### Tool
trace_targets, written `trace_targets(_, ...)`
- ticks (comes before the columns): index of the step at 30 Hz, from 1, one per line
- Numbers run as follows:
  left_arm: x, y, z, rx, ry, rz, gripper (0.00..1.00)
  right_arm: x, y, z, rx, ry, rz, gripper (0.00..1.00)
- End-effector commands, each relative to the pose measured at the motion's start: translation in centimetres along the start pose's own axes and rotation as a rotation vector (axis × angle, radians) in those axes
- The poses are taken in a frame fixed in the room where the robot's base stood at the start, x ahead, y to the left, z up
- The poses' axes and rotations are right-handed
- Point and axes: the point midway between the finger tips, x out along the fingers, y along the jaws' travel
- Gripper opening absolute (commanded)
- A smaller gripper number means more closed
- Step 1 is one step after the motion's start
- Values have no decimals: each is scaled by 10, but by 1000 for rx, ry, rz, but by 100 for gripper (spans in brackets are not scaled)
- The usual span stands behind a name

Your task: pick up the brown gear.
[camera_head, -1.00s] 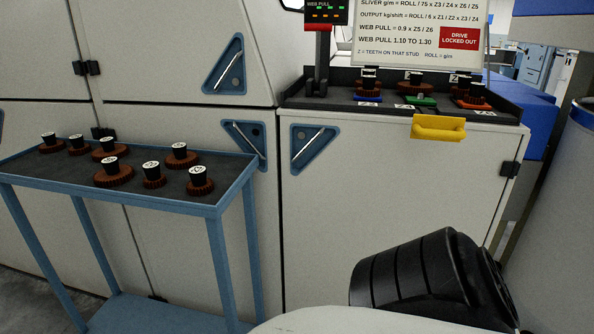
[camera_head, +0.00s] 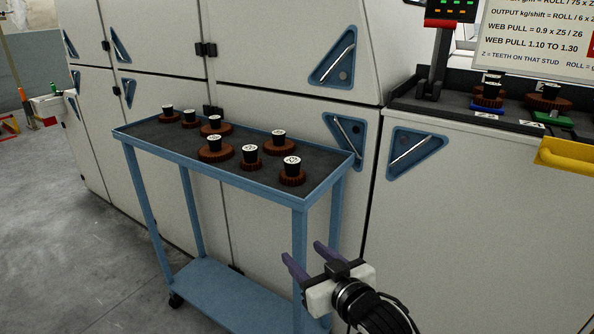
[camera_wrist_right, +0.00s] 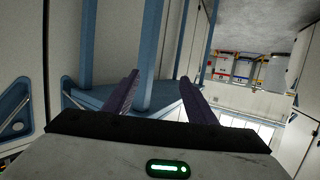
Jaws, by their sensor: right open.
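Several brown gears, each with a black knob and a white numbered top, sit on the blue cart's dark top (camera_head: 240,176) in the head view. One is a wide gear (camera_head: 215,153) in the front row, one a small gear (camera_head: 250,158), and one stands nearest the right end (camera_head: 292,176). Which one is meant I cannot tell. My right gripper (camera_head: 302,250) is open and empty, low in front of the cart's right legs and below its top. In the right wrist view its two purple fingers (camera_wrist_right: 160,76) are apart with nothing between them. My left gripper is not in view.
The cart has a raised blue rim (camera_head: 248,186) and a lower shelf (camera_head: 235,296). Pale machine panels (camera_head: 270,60) stand behind it. Open floor (camera_head: 80,210) lies at left.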

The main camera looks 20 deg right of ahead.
Motion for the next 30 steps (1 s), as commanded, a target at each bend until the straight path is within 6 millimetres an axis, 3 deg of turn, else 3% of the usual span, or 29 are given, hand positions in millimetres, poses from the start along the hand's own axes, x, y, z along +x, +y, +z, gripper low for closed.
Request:
trace_targets(1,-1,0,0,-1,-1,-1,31,7,8,-42,-3,62,14,51)
trace_targets(3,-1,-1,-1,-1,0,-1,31,11,15,-79,2,116,28,51)
trace_targets(6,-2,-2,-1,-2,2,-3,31,13,22,-118,8,177,42,51)
trace_targets(9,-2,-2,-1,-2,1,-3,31,12,27,-143,8,218,52,51)
trace_targets(14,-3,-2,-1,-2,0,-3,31,16,30,-151,12,227,57,51)
trace_targets(21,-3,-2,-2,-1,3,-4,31,51,31,-155,14,220,55,51)
trace_targets(30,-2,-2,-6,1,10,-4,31,75,36,-158,12,215,55,51)
